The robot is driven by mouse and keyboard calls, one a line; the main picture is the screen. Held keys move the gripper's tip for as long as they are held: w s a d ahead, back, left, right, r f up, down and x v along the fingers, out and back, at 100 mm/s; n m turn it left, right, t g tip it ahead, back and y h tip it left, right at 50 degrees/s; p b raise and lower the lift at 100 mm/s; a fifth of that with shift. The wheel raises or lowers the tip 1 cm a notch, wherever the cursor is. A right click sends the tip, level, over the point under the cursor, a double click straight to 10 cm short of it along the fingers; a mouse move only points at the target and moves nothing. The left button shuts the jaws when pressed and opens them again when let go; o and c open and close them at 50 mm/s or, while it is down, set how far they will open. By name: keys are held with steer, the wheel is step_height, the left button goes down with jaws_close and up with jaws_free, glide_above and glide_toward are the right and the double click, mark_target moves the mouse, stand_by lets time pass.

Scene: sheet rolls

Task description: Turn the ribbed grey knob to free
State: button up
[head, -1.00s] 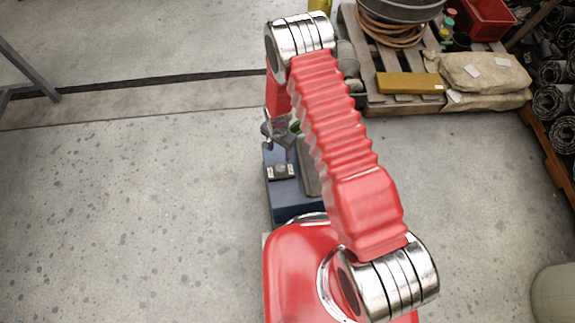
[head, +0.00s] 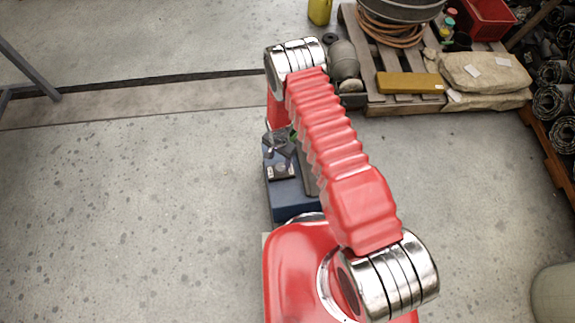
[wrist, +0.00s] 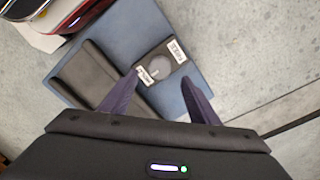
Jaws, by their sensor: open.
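The ribbed grey knob (wrist: 159,66) sits on a dark plate (wrist: 150,61) on a blue surface, seen in the wrist view. White labels with dark print lie on either side of it, one at upper right (wrist: 176,50) and one at lower left; their words are too small to read surely. My gripper (wrist: 160,95) is open, with its two dark purple fingers spread below the knob in the picture. The fingers appear apart from the knob, with nothing between them.
A dark raised block (wrist: 93,72) lies beside the knob plate on the blue body. Concrete floor is open to the left. A wooden pallet (head: 400,103) with a yellow block (head: 410,83), sacks (head: 486,72) and hoses stands at the back right. Rolls (head: 552,101) are stacked at the far right.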

mark_target(280, 167)
steer(key=shift+f, duration=3.3)
steer(key=shift+c, duration=0.2)
